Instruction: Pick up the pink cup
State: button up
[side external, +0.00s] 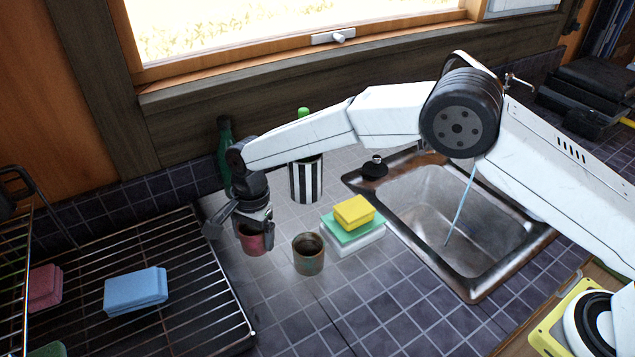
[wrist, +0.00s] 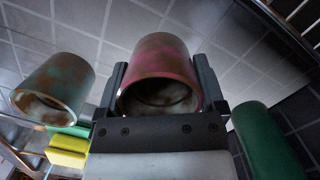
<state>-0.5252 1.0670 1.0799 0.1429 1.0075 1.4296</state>
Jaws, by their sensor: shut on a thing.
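The pink cup (side external: 255,239) is on the tiled counter or just above it, below my gripper (side external: 254,228); I cannot tell which. In the wrist view the pink cup (wrist: 160,72) has brownish stains and its open mouth faces the camera. The two dark fingers of my gripper (wrist: 160,92) stand on either side of it, shut on it. In the side view the gripper hides the cup's upper part.
A brown-green cup (side external: 308,254) stands just right; it also shows in the wrist view (wrist: 55,85). A green bottle (side external: 224,150) and a striped container (side external: 306,180) stand behind. Stacked sponges (side external: 354,213) lie by the sink (side external: 440,215). A wire rack (side external: 190,290) holds a blue sponge (side external: 136,291).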

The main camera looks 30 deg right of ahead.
notch_tip(320, 180, up, 2)
jog(key=shift+r, duration=0.1)
jog(key=s+d+r, duration=0.6)
jog(key=s+r, duration=0.4)
jog(key=s, duration=0.2)
jog(key=shift+s+d, duration=0.2)
jog(key=shift+s, duration=0.05)
jog(key=shift+r, duration=0.1)
dwell(0.6)
